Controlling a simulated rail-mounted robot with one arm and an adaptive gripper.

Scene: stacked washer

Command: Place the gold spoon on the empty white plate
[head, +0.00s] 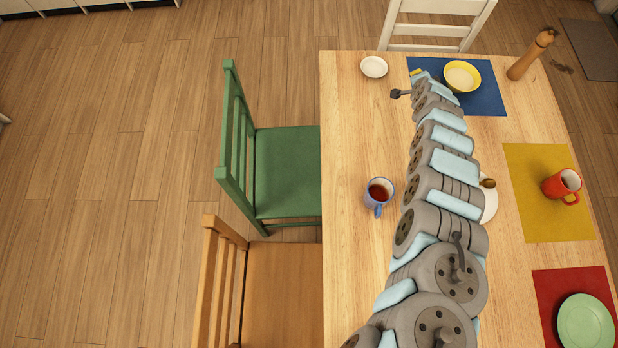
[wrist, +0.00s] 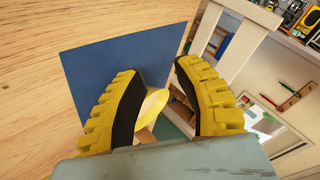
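In the head view, my gripper (head: 417,73) is at the far end of the table, beside the yellow bowl. In the wrist view its two yellow fingers (wrist: 160,95) are apart, with nothing visibly held between them. A gold-brown spoon end (head: 488,182) shows at the right edge of my arm, by a white plate (head: 489,206). My arm hides the rest of both, so I cannot tell how the spoon lies. A small white dish (head: 374,67) sits empty at the table's far left.
The yellow bowl (head: 462,76) is on a blue mat (head: 490,101); it also shows between my fingers (wrist: 154,104). A blue mug (head: 379,192) stands left of my arm. A pepper mill (head: 530,55), red mug (head: 562,186) and green plate (head: 586,322) are right.

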